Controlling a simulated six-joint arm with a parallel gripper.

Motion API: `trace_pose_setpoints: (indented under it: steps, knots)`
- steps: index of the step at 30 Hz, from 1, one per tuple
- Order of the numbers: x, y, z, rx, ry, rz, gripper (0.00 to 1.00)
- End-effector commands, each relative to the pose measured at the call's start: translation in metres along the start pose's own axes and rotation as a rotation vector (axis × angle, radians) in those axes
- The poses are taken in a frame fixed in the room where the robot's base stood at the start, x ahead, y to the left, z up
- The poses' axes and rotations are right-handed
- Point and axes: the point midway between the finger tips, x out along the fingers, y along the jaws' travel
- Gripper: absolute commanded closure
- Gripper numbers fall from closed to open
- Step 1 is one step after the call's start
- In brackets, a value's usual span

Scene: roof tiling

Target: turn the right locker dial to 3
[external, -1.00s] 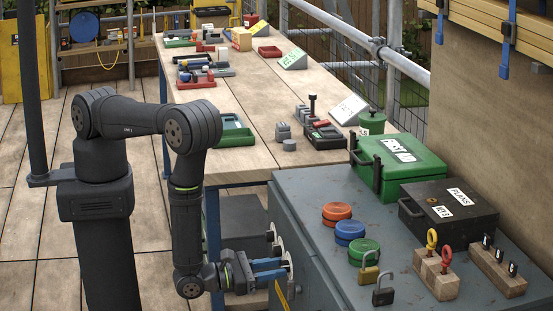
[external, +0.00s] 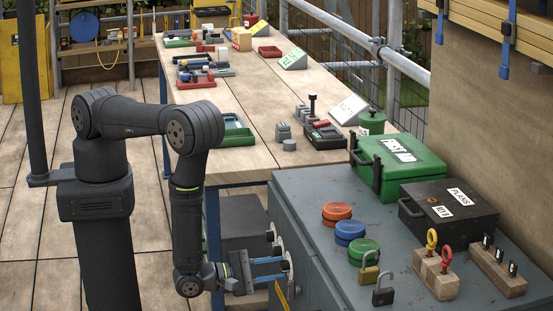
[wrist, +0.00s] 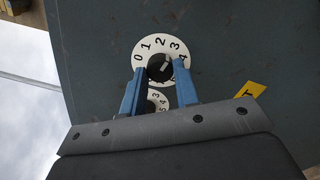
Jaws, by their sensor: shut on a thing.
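A white dial (wrist: 146,49) with a dark centre knob (wrist: 158,69) is on the grey locker front. The figures 0 to 3 show around its rim, with a 4 partly covered by a finger. A pale mark on the knob appears to point up and right, toward the 2–3 side; its exact reading is unclear. My gripper (wrist: 160,70) is shut on this knob, with a blue finger on each side. In the external view, my gripper (external: 284,268) reaches the nearest dial on the locker's left-facing side; its fingers hide much of it.
Another white dial (wrist: 158,98) shows between my fingers, and a yellow label (wrist: 250,90) is at the right. The locker top (external: 310,190) carries coloured discs, padlocks (external: 383,296), a green first aid box (external: 400,165) and a black box (external: 455,215).

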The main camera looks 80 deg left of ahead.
Motion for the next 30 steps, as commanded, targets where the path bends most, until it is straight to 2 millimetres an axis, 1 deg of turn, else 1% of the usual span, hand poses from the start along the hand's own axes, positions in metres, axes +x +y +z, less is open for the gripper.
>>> trace_pose_setpoints:
  steps: [9,22,23,25,26,30]
  knots:
    - [-0.0002,-0.0003,-0.0008,0.078,-0.002,-0.005,0.95]
    - [-0.0002,-0.0002,-0.0009,0.085,-0.001,-0.004,0.95]
    - [-0.0002,-0.0002,-0.0009,0.085,-0.001,-0.004,0.66]
    - [-0.0001,-0.0001,-0.0008,0.085,-0.002,-0.004,0.52]
    - [-0.0001,-0.0001,-0.0008,0.084,-0.002,-0.004,0.5]
    - [-0.0001,0.0,-0.0006,0.084,-0.002,-0.003,0.5]
